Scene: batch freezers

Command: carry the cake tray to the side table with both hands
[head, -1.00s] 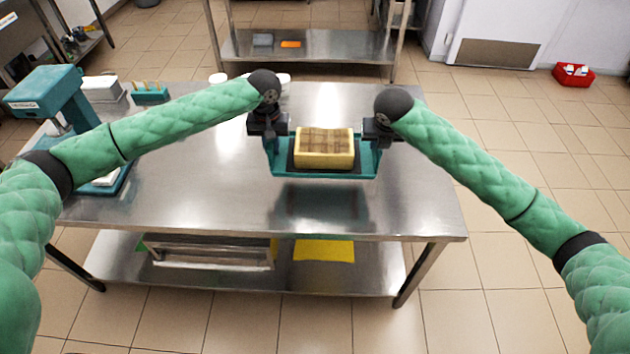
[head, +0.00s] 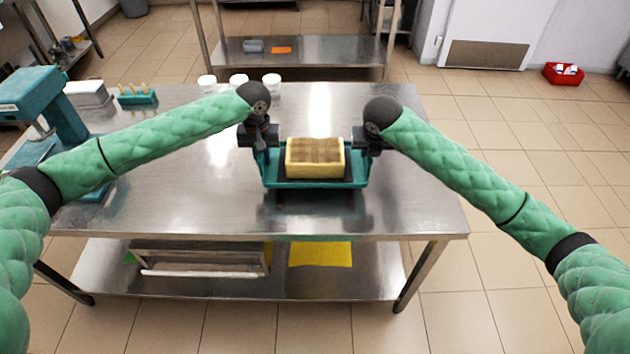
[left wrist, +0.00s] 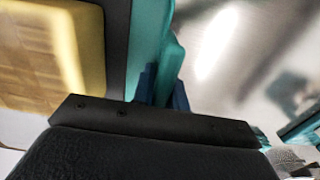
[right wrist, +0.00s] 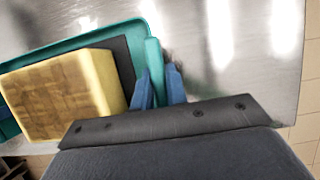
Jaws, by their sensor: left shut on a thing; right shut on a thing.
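The teal cake tray (head: 316,184) is held level between my two grippers over the steel table. A yellow block cake (head: 315,158) with a browned, checked top sits on a dark mat inside it. My left gripper (head: 262,150) is shut on the tray's left rim. My right gripper (head: 368,150) is shut on its right rim. In the right wrist view the blue fingers (right wrist: 158,90) pinch the teal rim beside the cake. In the left wrist view the blue fingers (left wrist: 160,85) are partly hidden at the teal rim. The gap under the tray is hard to judge.
The steel table (head: 190,190) is mostly clear around the tray. Three white tubs (head: 239,81) stand at its back edge. A teal machine (head: 45,100) and a teal rack (head: 137,95) stand at the left. Another steel table (head: 310,52) is beyond, with tiled floor between.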

